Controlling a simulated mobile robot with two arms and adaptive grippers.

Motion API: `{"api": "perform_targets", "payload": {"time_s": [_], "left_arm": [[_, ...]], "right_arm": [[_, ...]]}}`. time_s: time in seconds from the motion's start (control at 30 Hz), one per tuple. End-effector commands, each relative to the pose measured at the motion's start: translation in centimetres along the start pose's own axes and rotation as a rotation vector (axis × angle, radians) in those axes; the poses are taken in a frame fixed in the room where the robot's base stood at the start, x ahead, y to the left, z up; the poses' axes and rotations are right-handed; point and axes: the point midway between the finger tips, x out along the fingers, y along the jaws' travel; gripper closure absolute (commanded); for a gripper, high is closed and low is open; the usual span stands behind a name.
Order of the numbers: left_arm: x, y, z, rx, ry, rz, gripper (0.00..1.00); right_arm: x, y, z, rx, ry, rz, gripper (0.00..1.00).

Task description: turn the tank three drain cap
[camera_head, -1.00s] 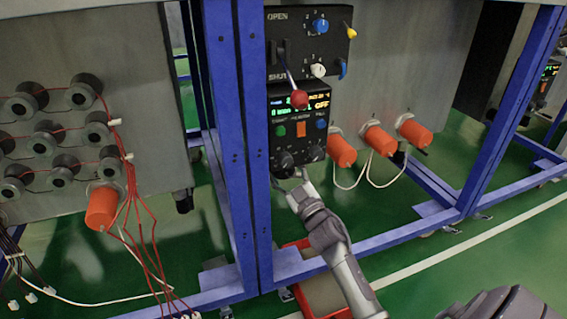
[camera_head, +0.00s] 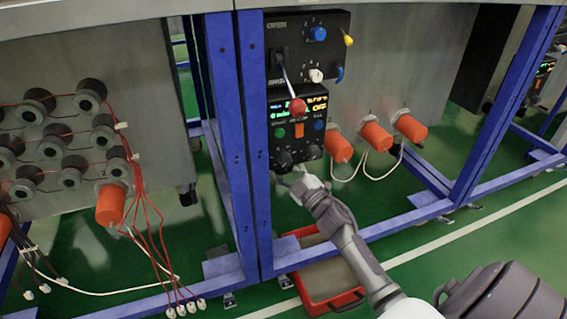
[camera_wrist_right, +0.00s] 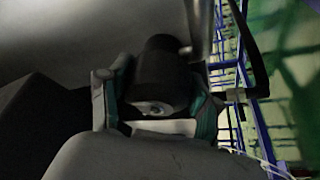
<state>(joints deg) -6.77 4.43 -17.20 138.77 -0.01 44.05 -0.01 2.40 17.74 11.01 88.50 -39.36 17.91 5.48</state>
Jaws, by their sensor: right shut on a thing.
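A black round drain cap (camera_wrist_right: 162,70) shows in the right wrist view, below a grey rounded surface. My right gripper (camera_wrist_right: 155,104) has its two teal-edged fingers on either side of the cap and is shut on it. In the head view my right gripper (camera_head: 291,180) reaches under the black control box (camera_head: 298,130) from the lower right. The cap is hidden there behind the box and frame. Which tank it belongs to cannot be read. My left gripper is not in view.
Blue frame posts (camera_head: 245,140) stand just left of my right gripper. Several orange caps with white cables, one an orange cap (camera_head: 338,147), hang to its right. A red tray (camera_head: 345,299) lies on the green floor below. A red-knobbed lever (camera_head: 297,107) sticks out above.

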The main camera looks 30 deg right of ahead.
Motion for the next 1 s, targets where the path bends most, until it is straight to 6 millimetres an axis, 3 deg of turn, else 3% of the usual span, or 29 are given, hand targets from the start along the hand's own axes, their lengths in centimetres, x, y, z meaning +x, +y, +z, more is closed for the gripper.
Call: {"api": "perform_targets", "payload": {"time_s": [0.17, 0.2, 0.33, 0.73, 1.0], "left_arm": [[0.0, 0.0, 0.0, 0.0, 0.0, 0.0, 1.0], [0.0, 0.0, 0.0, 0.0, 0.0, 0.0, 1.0], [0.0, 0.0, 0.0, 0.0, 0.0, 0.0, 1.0], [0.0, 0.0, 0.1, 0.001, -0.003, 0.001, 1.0], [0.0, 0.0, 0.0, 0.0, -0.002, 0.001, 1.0]], "right_arm": [[-0.1, -0.2, 0.0, 0.0, 0.0, -0.002, 0.72], [-0.1, -0.2, 0.0, 0.0, 0.0, -0.002, 0.32], [-0.1, -0.1, 0.0, 0.001, 0.0, -0.002, 0.12], [-0.6, -0.1, 0.0, 0.002, 0.0, -0.001, 0.12], [-5.5, -0.2, 0.1, 0.002, -0.004, -0.003, 0.12]]}}
